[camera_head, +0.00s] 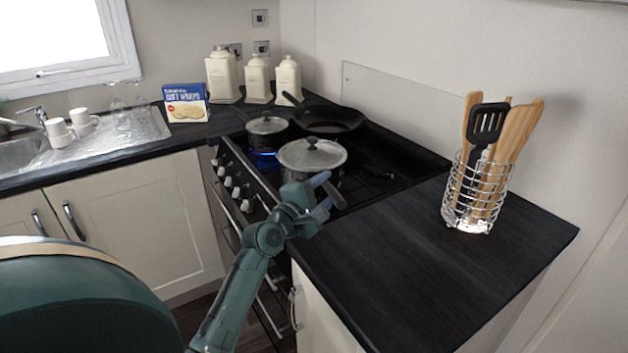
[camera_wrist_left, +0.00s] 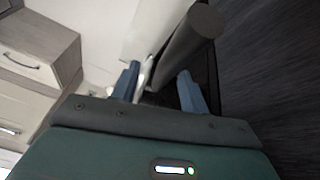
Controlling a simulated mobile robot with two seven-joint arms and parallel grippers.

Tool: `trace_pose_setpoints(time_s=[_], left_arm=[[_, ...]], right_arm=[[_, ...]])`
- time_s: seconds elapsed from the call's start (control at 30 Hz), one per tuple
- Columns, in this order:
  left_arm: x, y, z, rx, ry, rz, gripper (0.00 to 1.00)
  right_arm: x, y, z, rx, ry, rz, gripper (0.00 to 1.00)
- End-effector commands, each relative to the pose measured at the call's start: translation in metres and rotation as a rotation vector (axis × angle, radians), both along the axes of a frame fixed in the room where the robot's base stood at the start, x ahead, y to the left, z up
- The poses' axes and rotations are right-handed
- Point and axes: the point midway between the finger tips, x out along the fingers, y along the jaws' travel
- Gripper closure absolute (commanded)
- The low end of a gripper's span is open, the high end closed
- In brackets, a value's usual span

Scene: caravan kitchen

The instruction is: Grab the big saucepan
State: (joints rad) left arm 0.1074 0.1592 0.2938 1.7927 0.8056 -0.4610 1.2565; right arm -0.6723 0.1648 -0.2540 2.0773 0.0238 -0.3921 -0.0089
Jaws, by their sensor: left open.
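The big saucepan (camera_head: 312,157), grey with a glass lid and dark knob, stands on the near front part of the hob. Its dark handle (camera_head: 335,195) points toward the near worktop. My left gripper (camera_head: 322,197) is open at this handle, with its blue fingers close around it. In the left wrist view the thick grey handle (camera_wrist_left: 188,45) runs between the two open fingers (camera_wrist_left: 160,80). I cannot tell whether either finger touches it. My right gripper is not in view.
A smaller lidded saucepan (camera_head: 267,130) and a black frying pan (camera_head: 328,119) stand farther back on the hob (camera_head: 385,180). A blue flame (camera_head: 262,154) shows by the smaller pan. A wire utensil holder (camera_head: 470,215) stands on the near worktop (camera_head: 420,265), otherwise clear.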

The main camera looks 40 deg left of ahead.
Motion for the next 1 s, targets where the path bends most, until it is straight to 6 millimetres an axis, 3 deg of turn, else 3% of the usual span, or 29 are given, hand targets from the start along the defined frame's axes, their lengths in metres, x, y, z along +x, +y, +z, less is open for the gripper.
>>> trace_pose_setpoints(time_s=[0.2,0.5,1.0], left_arm=[[0.03,-0.001,-0.002,0.0,-0.002,0.001,0.56],[0.034,-0.002,-0.003,0.001,0.0,0.0,0.57],[0.033,-0.002,-0.003,0.001,0.0,0.0,0.98]], right_arm=[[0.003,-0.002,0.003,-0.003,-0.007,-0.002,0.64],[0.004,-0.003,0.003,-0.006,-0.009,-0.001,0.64],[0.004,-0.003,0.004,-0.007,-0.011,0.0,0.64]])
